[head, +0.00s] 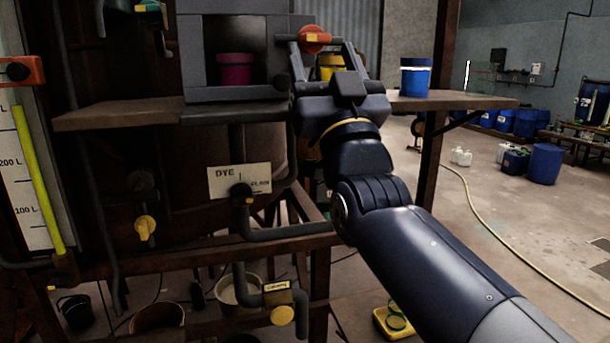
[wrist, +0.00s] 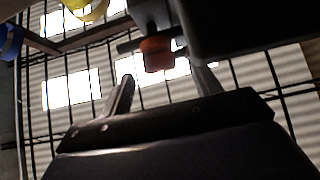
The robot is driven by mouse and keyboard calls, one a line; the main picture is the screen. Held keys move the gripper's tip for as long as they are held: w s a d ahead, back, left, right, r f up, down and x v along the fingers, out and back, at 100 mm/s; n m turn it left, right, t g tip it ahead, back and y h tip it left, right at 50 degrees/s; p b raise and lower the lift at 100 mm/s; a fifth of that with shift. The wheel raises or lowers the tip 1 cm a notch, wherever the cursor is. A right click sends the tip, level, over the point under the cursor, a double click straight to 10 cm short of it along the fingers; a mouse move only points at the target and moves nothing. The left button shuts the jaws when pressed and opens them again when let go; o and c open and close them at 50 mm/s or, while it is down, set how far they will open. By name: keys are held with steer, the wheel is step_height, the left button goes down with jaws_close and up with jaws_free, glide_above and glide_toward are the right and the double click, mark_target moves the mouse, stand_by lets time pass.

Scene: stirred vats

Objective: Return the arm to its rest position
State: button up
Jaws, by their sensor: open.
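My arm reaches up from the lower right in the head view, and my gripper (head: 318,52) is raised at the front of the shelf. Its jaws are open. A red-orange handle (head: 314,37) with a yellow label shows at the fingertips. In the wrist view my gripper (wrist: 160,85) has its two fingers apart, and the orange handle (wrist: 157,53) shows between and beyond them. I cannot tell whether the fingers touch it. I see nothing held.
A grey box holds a magenta cup (head: 236,70). A yellow cup (head: 331,66) is partly hidden behind my gripper, and a blue cup (head: 416,80) stands on the right shelf (head: 465,101). A dye drain sign (head: 239,180) and pipes are below.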

steer(key=p+x, duration=0.2)
steer(key=x, duration=0.3)
steer(key=shift+s+p, duration=0.1)
steer(key=shift+p, duration=0.2)
steer(key=shift+m+h+p, duration=0.4)
steer(key=shift+m+h, duration=0.2)
steer(key=shift+m, duration=0.1)
steer(key=shift+s+m+t+h+p, duration=0.2)
steer(key=shift+m+t+h+p, duration=0.1)
steer(key=shift+m+h+p, duration=0.15)
steer(key=b+v, duration=0.6)
steer(key=v, duration=0.5)
steer(key=w+d+m+g+h+p, duration=0.1)
steer(key=w+d+m+g+h, duration=0.2)
steer(key=w+d+m+g, duration=0.25)
steer(key=m+g+y+p, duration=0.2)
steer(key=m+g+y, duration=0.4)
steer(key=g+y, duration=0.15)
glide_toward(317, 40)
steer(key=shift+a+f+t+y, duration=0.3)
steer(key=shift+a+f+y, duration=0.1)
steer(key=shift+a, duration=0.1)
